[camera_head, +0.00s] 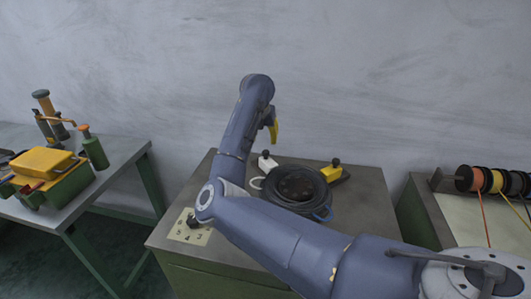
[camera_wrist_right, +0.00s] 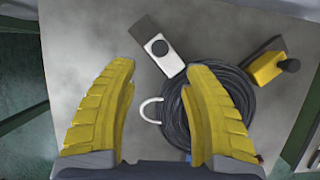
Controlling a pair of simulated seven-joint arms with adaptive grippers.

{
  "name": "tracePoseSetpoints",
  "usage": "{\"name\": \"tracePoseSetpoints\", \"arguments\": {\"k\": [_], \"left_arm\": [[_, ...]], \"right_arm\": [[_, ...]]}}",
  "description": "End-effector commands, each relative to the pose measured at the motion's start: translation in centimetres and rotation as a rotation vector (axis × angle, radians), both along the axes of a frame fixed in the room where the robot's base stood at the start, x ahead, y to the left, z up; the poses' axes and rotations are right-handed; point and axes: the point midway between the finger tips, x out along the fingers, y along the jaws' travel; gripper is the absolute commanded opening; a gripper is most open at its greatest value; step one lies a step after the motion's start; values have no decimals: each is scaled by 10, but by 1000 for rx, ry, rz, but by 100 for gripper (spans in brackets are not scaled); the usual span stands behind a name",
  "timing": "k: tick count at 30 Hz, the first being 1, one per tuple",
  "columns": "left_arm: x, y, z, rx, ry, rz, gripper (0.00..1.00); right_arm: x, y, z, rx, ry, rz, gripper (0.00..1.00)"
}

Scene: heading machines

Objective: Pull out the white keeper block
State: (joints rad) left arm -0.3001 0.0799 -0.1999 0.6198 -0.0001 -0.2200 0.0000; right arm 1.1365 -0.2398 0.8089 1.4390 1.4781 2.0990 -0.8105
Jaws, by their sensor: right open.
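The white keeper block (camera_head: 266,164), topped by a black knob, sits on the metal bench top at the back left of a black coiled ring (camera_head: 292,190). In the right wrist view the white block (camera_wrist_right: 169,62) lies slantwise, with a dark grey strip running on from its far end. My right gripper (camera_head: 272,130) is above the bench, behind the ring in the head view. In the wrist view its yellow fingers (camera_wrist_right: 159,72) are wide apart and empty, and the block appears just beyond and between their tips. My left gripper is not in view.
A yellow block (camera_head: 331,172) with a black knob sits right of the ring. A white hook-shaped loop (camera_wrist_right: 150,111) lies at the ring's left side. A numbered plate (camera_head: 190,236) is at the bench's front left. Side tables hold a yellow-topped box (camera_head: 42,162) and cable spools (camera_head: 479,180).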

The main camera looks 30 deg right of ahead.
Motion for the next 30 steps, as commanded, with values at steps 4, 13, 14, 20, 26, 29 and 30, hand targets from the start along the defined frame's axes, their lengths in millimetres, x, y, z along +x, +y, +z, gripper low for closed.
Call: {"name": "tracePoseSetpoints", "arguments": {"k": [4,13,14,20,26,29,30], "left_arm": [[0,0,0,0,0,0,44],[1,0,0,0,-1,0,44],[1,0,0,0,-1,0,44],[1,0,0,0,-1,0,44],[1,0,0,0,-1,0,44],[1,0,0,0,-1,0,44],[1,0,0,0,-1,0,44]], "right_arm": [[7,-8,-26,-2,3,1,49],[20,-20,-70,-1,3,1,49],[21,-21,-73,-1,3,1,49],[26,-25,-89,0,2,1,49],[28,-27,-95,-1,-1,0,49],[29,-27,-96,-1,-1,0,49],[29,-27,-96,0,0,0,49]]}}
